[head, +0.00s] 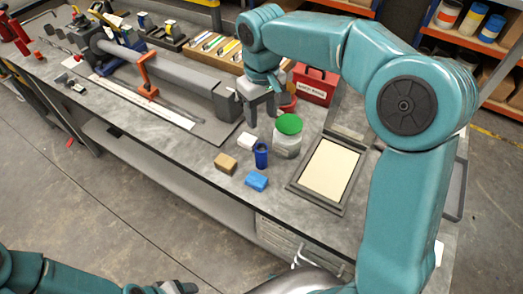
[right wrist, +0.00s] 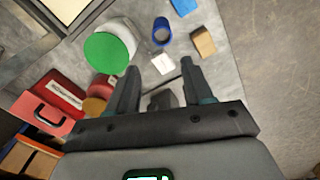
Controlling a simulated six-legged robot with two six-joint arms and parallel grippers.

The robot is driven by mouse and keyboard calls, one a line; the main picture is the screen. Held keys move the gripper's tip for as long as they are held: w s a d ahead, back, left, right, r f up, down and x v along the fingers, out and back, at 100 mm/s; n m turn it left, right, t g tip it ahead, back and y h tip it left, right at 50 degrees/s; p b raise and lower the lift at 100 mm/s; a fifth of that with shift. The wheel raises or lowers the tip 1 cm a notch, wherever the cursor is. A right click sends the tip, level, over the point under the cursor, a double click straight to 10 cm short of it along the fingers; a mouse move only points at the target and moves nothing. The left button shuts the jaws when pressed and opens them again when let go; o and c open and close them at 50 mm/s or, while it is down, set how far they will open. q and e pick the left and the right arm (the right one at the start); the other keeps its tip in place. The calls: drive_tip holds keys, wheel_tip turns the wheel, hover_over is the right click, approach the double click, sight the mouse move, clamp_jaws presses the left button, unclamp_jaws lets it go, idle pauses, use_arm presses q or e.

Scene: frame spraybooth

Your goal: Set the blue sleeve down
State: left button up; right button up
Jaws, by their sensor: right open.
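The blue sleeve (head: 261,155) is a short dark-blue tube standing upright on the grey workbench (head: 200,185). In the right wrist view the sleeve (right wrist: 161,33) shows its round open end, beyond my fingertips. My right gripper (head: 261,112) is open and empty above the bench, behind the sleeve and apart from it.
A green-lidded jar (head: 288,135) stands close right of the sleeve. A white block (head: 246,141), a tan block (head: 226,163) and a blue block (head: 256,181) lie around it. A framed pale panel (head: 325,172) is at right. A red box (head: 315,86) stands behind.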

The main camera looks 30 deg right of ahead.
sight(261, 154)
drive_tip(key=f, duration=1)
drive_tip(key=shift+s+a, duration=0.15)
drive_tip(key=shift+s, duration=0.15)
drive_tip(key=shift+a+f+p, duration=0.15)
drive_tip(key=shift+f+p, duration=0.25)
drive_tip(key=shift+f, duration=0.2)
wheel_tip(261, 154, down, 4)
drive_tip(key=shift+f+p, duration=0.2)
drive_tip(key=shift+p, duration=0.25)
drive_tip(key=c, duration=0.8)
drive_tip(key=shift+c, duration=0.2)
drive_tip(key=shift+r, duration=0.1)
